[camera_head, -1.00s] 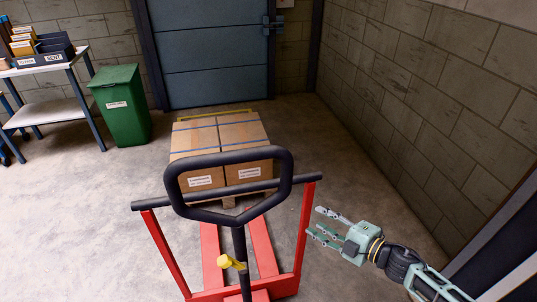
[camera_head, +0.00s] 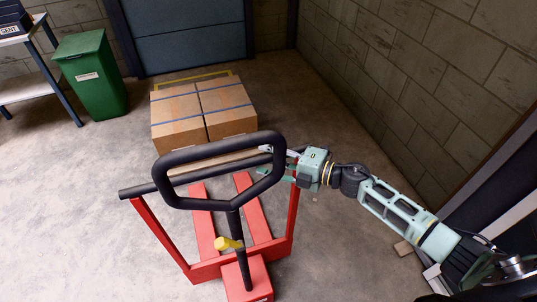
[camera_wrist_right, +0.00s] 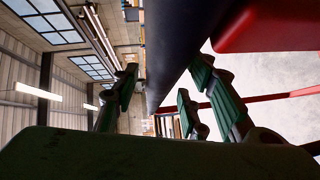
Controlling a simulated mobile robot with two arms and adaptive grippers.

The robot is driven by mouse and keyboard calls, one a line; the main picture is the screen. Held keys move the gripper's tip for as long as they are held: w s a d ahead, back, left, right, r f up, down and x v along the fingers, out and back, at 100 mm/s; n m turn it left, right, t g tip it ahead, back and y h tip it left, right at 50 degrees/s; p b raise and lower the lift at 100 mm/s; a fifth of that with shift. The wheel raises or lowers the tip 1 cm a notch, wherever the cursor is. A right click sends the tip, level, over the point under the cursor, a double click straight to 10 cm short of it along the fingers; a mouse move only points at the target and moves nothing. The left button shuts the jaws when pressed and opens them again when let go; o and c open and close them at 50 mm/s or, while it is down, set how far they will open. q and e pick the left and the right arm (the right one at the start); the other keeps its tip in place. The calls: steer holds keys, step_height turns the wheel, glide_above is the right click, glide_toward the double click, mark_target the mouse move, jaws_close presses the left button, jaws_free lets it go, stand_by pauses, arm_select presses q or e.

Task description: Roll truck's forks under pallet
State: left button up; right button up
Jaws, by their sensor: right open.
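The red pallet truck stands in the lower middle of the head view, with a black loop handle (camera_head: 276,182) and a black crossbar (camera_head: 138,190). Its two red forks, left (camera_head: 203,222) and right (camera_head: 253,212), point toward the pallet (camera_head: 212,161). The pallet carries cardboard boxes (camera_head: 178,115) and is mostly hidden by them and the handle. The handle and crossbar cover the fork tips' surroundings, so their gap to the pallet is unclear. My right gripper (camera_head: 280,162) is open at the crossbar's right end. In the right wrist view, the bar (camera_wrist_right: 178,45) passes between its spread fingers. My left gripper is out of view.
A green bin (camera_head: 92,80) and a shelf table (camera_head: 25,90) stand at the left. A blue door (camera_head: 185,35) is behind the boxes, with a yellow floor line before it. A block wall (camera_head: 410,90) runs along the right. Floor beside the truck is clear.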

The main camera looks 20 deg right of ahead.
steer(key=shift+w+a, duration=0.1)
steer(key=shift+a, duration=0.05)
jaws_close()
stand_by(0.4)
stand_by(0.4)
